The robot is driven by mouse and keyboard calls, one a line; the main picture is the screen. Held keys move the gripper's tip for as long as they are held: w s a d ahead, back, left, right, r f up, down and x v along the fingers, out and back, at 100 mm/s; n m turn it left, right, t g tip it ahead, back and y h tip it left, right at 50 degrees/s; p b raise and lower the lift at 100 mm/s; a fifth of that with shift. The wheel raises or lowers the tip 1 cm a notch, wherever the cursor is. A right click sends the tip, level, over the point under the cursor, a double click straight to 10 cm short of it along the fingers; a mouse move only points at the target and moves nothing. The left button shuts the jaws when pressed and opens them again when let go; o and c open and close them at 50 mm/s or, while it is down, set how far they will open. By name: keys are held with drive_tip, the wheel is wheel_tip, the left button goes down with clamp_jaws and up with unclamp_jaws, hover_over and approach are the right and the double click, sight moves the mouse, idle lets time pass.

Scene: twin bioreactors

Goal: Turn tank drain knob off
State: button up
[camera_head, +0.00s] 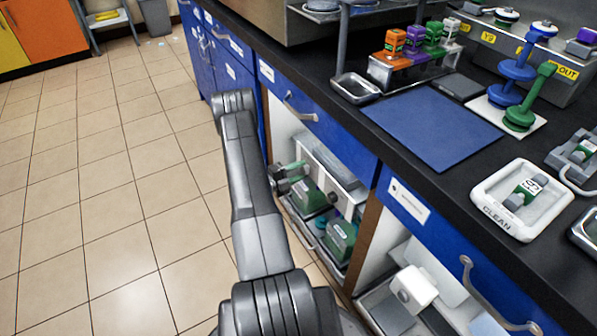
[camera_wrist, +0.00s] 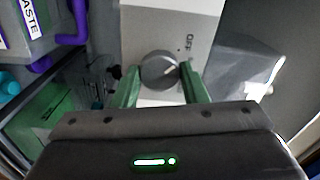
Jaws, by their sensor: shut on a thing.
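In the wrist view a round grey knob (camera_wrist: 157,70) sits on the front of a white box (camera_wrist: 165,22). It has a short pale pointer mark on its right side. Dark lettering that looks like OFF is printed on the box, right of and above the knob. The green fingers of my gripper (camera_wrist: 160,82) stand on either side of the knob, shut on it. In the head view my arm reaches down into the open cabinet under the counter, with my gripper (camera_head: 296,178) at its opening.
Green containers (camera_head: 341,240) stand on the low cabinet shelf. In the wrist view a grey container marked WASTE (camera_wrist: 20,25) with purple tubing (camera_wrist: 72,35) is at upper left. The cabinet walls are close around the gripper. The tiled floor (camera_head: 120,200) is open at left.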

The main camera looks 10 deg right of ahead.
idle(0.4)
drive_tip(key=o, duration=1)
drive_tip(key=shift+a, duration=0.1)
drive_tip(key=p+v, duration=0.2)
drive_tip(key=v, duration=1.1)
drive_tip(key=shift+s+a, duration=0.15)
drive_tip(key=shift+a, duration=0.2)
drive_tip(key=shift+f, duration=0.1)
drive_tip(key=b+x, duration=0.2)
drive_tip(key=x, duration=1.2)
drive_tip(key=shift+a, duration=0.1)
